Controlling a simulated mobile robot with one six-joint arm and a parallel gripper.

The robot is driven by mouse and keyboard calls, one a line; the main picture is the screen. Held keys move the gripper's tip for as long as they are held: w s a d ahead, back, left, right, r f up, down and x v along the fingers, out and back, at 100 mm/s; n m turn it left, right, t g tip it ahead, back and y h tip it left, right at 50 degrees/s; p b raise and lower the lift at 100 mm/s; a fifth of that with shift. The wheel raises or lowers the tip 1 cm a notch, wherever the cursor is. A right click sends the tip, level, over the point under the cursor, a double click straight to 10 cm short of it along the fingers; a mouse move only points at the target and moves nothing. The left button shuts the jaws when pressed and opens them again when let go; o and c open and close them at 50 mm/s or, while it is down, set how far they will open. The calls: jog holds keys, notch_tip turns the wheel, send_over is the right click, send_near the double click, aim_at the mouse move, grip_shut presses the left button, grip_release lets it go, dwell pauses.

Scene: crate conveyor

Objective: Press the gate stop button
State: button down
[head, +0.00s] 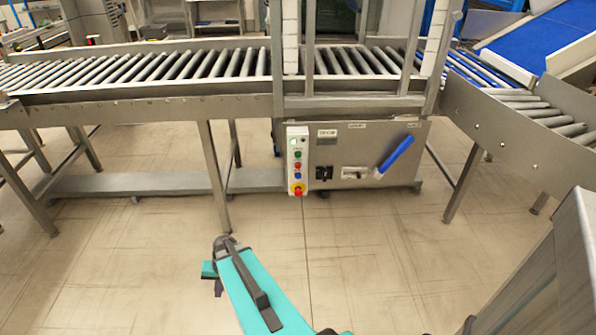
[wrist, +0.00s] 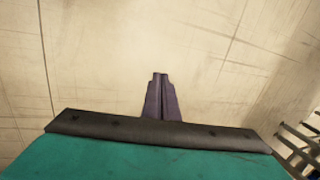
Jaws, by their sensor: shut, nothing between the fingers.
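A narrow white button panel (head: 297,146) is mounted at the left end of the grey control box under the conveyor. It carries a column of small buttons in green, red and blue, with a larger red button on a yellow base (head: 298,189) at the bottom. The labels are too small to read, so I cannot tell which one is the gate stop button. My gripper (head: 218,288) is low over the floor, in front of and left of the panel, well apart from it. In the wrist view its dark fingers (wrist: 160,78) are together and empty, with bare floor beyond.
The roller conveyor (head: 130,100) crosses the whole view, with a gate frame above the box. A blue handle (head: 395,154) sticks out on the box's right. A conveyor leg (head: 213,175) stands left of the panel. The tiled floor before the box is clear.

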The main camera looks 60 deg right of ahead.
aim_at(298, 167)
jog(key=w+d+r+m+t+h+b, duration=0.1)
jog(key=w+d+r+m+t, duration=0.1)
jog(key=d, duration=0.5)
jog(key=w+d+r+m+t+b, duration=0.1)
jog(key=d+r+m, duration=0.1)
jog(key=d, duration=0.5)
jog(key=s+d+r+m+t+h+b, duration=0.1)
jog(key=d+r, duration=0.4)
jog(key=d, duration=0.5)
jog(key=s+d+r+m+t+h+b, duration=0.1)
jog(key=s+d+r+m+h+b, duration=0.1)
jog(key=d, duration=0.8)
jog(key=s+d+r+m+t+h+b, duration=0.1)
jog(key=s+d+r+m+h, duration=0.2)
jog(key=s+d+r, duration=0.3)
jog(key=d+r+m, duration=0.1)
jog(key=d+r, duration=0.2)
jog(key=d, duration=0.1)
jog(key=shift+s+d+m, duration=0.3)
jog(key=shift+s+m, duration=0.1)
jog(key=shift+w+d+f, duration=0.1)
jog(key=shift+d, duration=0.05)
jog(key=w+d, duration=0.5)
jog(key=d, duration=0.1)
jog(key=shift+d, duration=0.4)
jog(key=shift+d, duration=0.15)
jog(key=shift+w+d, duration=0.15)
jog(key=shift+d, duration=0.05)
